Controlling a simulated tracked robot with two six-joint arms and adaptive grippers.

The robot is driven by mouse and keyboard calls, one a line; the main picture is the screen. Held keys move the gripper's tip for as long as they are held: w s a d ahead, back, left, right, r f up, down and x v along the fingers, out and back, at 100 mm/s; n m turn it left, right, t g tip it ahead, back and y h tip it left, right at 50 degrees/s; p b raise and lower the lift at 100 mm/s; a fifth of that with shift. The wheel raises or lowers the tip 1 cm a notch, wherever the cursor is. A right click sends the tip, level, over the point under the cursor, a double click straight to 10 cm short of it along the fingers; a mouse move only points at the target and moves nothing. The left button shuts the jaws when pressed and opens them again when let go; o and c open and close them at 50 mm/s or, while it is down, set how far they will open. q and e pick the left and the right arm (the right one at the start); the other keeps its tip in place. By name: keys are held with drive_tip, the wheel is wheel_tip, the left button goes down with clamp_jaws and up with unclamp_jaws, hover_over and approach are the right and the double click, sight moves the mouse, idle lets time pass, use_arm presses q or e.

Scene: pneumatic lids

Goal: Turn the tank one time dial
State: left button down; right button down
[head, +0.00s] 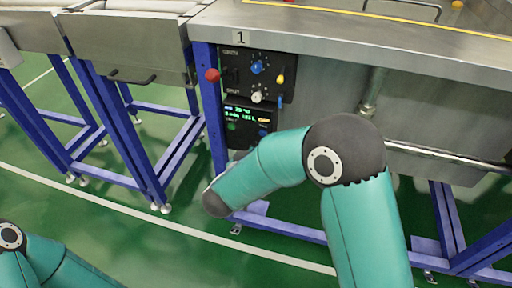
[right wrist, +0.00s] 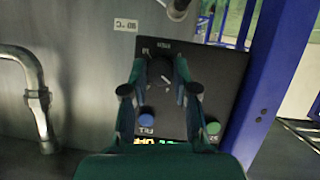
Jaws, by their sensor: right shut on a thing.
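Tank one's control panel (head: 232,110), under a "1" plate (head: 240,38), is on the front left of the steel tank. In the right wrist view, which looks turned upside down, a black dial with a pale pointer mark (right wrist: 165,80) sits on the black panel (right wrist: 228,75). My right gripper (right wrist: 155,76) is shut on this dial, one finger on each side. The fingers cover part of its rim. In the head view my right arm hides the gripper and dial. Only part of my left arm shows at the bottom left; its gripper is out of view.
Around the dial are a blue button (right wrist: 147,121), a green button (right wrist: 213,128) and a lit display (head: 247,114). Above are a blue knob (head: 257,67), white knob (head: 257,97) and red knob (head: 212,75). A blue frame post (right wrist: 268,85) stands close by; a pipe (right wrist: 38,100) bends off the tank.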

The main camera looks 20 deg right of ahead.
drive_tip(key=shift+a, duration=0.1)
drive_tip(key=c, duration=0.9)
unclamp_jaws()
drive_tip(key=v, duration=1.2)
